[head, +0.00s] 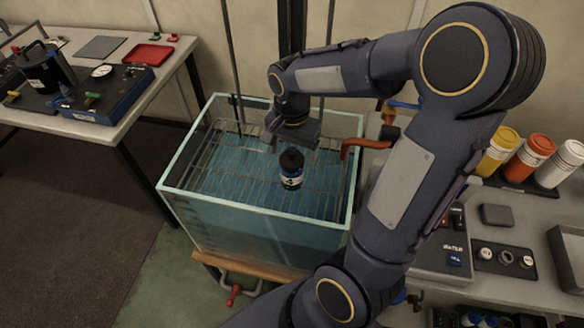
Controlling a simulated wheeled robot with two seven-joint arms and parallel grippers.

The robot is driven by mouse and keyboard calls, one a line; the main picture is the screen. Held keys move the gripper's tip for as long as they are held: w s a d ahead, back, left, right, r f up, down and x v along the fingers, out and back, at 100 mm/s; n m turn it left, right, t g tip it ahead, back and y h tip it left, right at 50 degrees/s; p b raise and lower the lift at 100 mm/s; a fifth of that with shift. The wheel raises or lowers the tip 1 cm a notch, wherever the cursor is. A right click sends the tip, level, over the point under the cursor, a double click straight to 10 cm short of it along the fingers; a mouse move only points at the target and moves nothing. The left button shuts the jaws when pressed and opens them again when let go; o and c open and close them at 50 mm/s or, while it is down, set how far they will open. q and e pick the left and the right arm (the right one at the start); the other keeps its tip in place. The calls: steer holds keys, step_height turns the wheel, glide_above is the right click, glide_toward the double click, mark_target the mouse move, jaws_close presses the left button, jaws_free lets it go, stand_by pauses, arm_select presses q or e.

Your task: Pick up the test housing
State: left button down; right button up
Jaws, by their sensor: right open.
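The test housing (291,169) is a small dark cylinder with a narrower black cap and a blue and white label band. It stands upright inside the water tank (260,212), over the wire rack. My right gripper (290,138) is open and hangs just above and behind the housing in the picture. I cannot tell whether its fingers touch the cap. My left gripper is not in view.
The glass tank's pale rim surrounds the housing. Orange pipe (362,143) reaches over its right side. A table (130,115) with a gauge box (88,95) stands left. Coloured bottles (527,157) stand on the right bench. Dark floor lies open at lower left.

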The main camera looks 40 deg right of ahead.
steer(key=shift+w+f, duration=0.1)
steer(key=shift+f, duration=1.4)
steer(key=shift+c, duration=0.4)
steer(key=c, duration=1.2)
steer(key=shift+c, duration=0.5)
steer(key=shift+r, duration=0.15)
